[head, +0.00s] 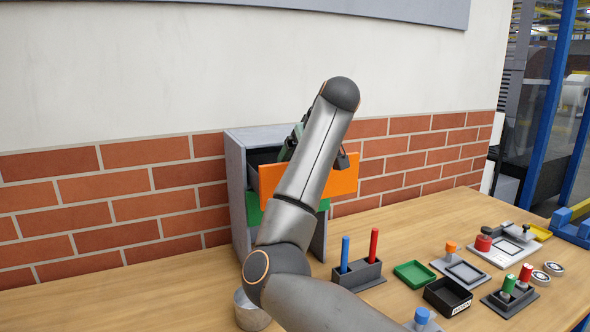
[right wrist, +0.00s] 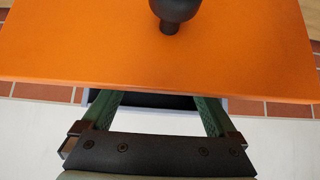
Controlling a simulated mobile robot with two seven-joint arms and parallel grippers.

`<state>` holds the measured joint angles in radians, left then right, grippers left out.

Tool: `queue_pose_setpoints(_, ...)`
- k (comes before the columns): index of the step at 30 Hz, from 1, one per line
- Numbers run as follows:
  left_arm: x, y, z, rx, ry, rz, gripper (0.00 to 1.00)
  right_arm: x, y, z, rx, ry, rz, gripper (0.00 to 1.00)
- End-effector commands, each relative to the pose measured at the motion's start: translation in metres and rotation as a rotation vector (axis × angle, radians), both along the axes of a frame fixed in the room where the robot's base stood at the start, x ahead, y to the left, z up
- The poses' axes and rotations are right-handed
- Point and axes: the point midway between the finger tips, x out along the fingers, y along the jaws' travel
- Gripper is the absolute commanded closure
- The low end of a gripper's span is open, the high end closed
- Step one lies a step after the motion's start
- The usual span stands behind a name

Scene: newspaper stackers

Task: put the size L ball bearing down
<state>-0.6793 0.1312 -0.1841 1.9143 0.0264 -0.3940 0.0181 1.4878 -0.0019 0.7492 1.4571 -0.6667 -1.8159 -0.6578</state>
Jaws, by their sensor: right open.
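No ball bearing shows in or near my gripper; the inside of the drawer is hidden. My right gripper (head: 291,146) is at the pulled-out orange drawer (head: 341,177) of the grey cabinet (head: 238,190). In the right wrist view its two green fingers (right wrist: 155,106) are spread apart. They reach behind the drawer's orange front (right wrist: 230,45), which hides their tips. The drawer's dark knob (right wrist: 176,12) is at the top of that view. My right arm covers part of the cabinet in the head view. My left gripper is not in view.
Two round ring-like pieces (head: 541,277) lie at the table's right. A holder (head: 359,274) with blue and red rods, a green tray (head: 414,274) and a black tray (head: 447,297) stand right of the cabinet. A metal cup (head: 249,312) is partly behind my arm. Table left of the cabinet is clear.

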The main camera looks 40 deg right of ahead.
Motion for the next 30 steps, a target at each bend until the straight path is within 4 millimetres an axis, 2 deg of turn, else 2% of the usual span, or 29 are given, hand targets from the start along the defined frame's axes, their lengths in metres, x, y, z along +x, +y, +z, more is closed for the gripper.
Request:
queue_pose_setpoints(6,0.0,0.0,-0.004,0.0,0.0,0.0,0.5,-0.033,0.01,0.034,-0.002,-0.004,-0.002,0.07)
queue_pose_setpoints(12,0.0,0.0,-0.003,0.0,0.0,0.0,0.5,-0.05,0.016,0.054,0.0,-0.003,0.0,0.07)
queue_pose_setpoints(30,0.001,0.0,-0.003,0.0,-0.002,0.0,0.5,-0.055,0.018,0.058,0.0,0.0,0.0,0.07)
